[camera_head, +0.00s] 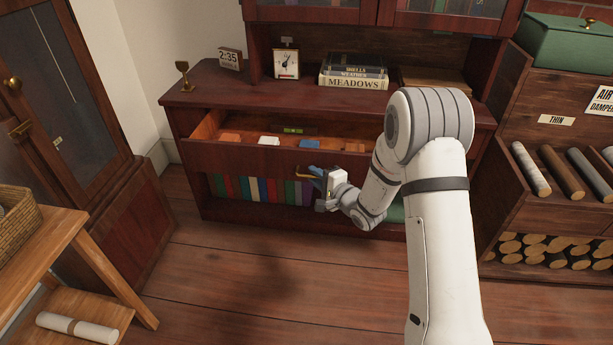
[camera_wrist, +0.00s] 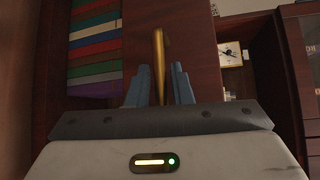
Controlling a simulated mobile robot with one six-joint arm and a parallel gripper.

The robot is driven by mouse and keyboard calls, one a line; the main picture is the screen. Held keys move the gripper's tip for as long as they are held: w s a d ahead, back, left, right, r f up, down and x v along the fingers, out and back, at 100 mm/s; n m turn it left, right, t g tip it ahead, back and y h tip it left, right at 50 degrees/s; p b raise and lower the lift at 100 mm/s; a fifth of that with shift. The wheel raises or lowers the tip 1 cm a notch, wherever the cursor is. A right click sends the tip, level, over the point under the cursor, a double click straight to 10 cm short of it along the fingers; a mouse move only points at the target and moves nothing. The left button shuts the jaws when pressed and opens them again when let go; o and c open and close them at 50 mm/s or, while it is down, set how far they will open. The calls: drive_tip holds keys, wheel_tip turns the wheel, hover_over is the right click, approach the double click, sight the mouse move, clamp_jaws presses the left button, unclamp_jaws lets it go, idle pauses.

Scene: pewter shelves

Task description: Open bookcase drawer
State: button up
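The bookcase drawer (camera_head: 238,158) is pulled partly out of the dark red bookcase below its top. Its inside shows in the camera_head view, with orange, white and blue items in it. My gripper (camera_head: 314,173) is at the drawer front, right of its middle. In the camera_wrist view the brass handle (camera_wrist: 159,55) stands between the two blue fingers of my gripper (camera_wrist: 161,88), which look closed around it. The wooden drawer front (camera_wrist: 193,40) lies just beyond. My arm hides the drawer's right end.
Books (camera_head: 262,190) stand on the shelf under the drawer. A clock (camera_head: 286,63), a date block (camera_head: 230,58), a small trophy (camera_head: 183,75) and stacked books (camera_head: 353,72) are on top. A wooden stand (camera_head: 50,245) is at left, a log rack (camera_head: 560,245) at right. Floor in front is clear.

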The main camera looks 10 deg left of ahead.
drive_tip(key=shift+o, duration=1.2)
drive_tip(key=shift+s+a, duration=0.1)
drive_tip(key=shift+a, duration=0.2)
drive_tip(key=shift+s+r, duration=0.1)
drive_tip(key=f+p+v, duration=0.1)
drive_tip(key=p+v, duration=0.1)
drive_tip(key=v, duration=0.5)
drive_tip(key=shift+d+r, duration=0.35)
drive_tip(key=shift+r, duration=0.1)
drive_tip(key=shift+s+r, duration=0.1)
